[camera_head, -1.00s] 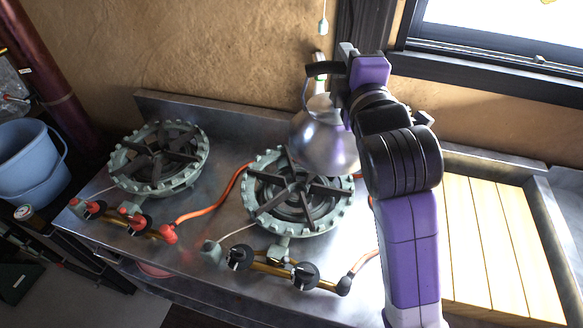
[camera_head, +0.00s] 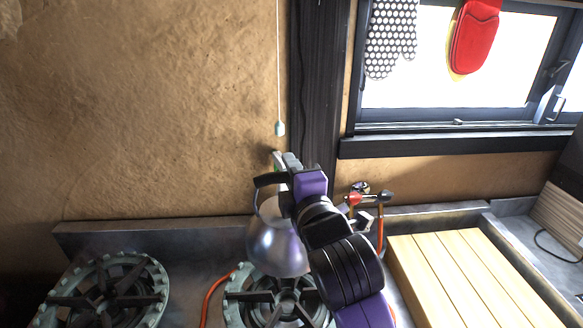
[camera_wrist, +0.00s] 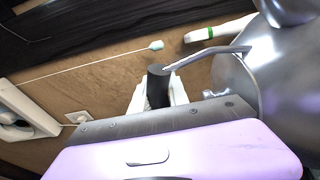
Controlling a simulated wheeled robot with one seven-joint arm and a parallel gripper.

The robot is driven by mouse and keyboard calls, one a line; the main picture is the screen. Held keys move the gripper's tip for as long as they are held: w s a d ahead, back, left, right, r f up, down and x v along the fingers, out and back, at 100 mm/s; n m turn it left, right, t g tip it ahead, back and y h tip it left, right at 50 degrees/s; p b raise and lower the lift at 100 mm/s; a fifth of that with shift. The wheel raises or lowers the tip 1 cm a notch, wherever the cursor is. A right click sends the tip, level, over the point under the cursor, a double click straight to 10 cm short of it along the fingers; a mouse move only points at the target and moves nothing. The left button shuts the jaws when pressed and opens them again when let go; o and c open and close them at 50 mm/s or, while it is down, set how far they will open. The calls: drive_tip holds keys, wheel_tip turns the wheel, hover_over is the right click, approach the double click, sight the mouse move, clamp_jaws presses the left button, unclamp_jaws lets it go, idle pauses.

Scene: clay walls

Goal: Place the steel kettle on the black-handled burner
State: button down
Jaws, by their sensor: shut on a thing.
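The steel kettle (camera_head: 276,247) hangs from my gripper (camera_head: 279,178) in the head view, over or just behind the back edge of the right burner (camera_head: 236,303). My gripper is shut on the kettle's black handle grip. In the wrist view the dark grip (camera_wrist: 158,88) sits between the pale fingers, and the steel body (camera_wrist: 285,85) fills the right side. The head view does not show whether the kettle's base touches the burner. The burner knobs are out of view now; in the earlier head view the right burner has black knobs and the left burner red ones.
The left burner (camera_head: 68,300) has free space above it. A wooden slatted board (camera_head: 450,270) lies right of my arm. Gas taps (camera_head: 368,197) with a red handle stand behind it. The clay wall and a pull cord (camera_head: 280,128) are close behind the kettle.

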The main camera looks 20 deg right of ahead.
sight(305, 267)
wheel_tip(305, 267, down, 16)
idle(0.6)
drive_tip(key=shift+f+b, duration=0.1)
drive_tip(key=shift+b, duration=0.2)
drive_tip(key=c, duration=1.7)
unclamp_jaws()
drive_tip(key=shift+f, duration=0.25)
drive_tip(key=o, duration=0.4)
drive_tip(key=shift+s+r, duration=0.15)
drive_tip(key=s, duration=0.4)
drive_tip(key=s+a+b, duration=0.1)
drive_tip(key=s, duration=0.6)
drive_tip(key=shift+s+a+b, duration=0.25)
drive_tip(key=shift+s+b, duration=0.1)
drive_tip(key=shift+b, duration=0.05)
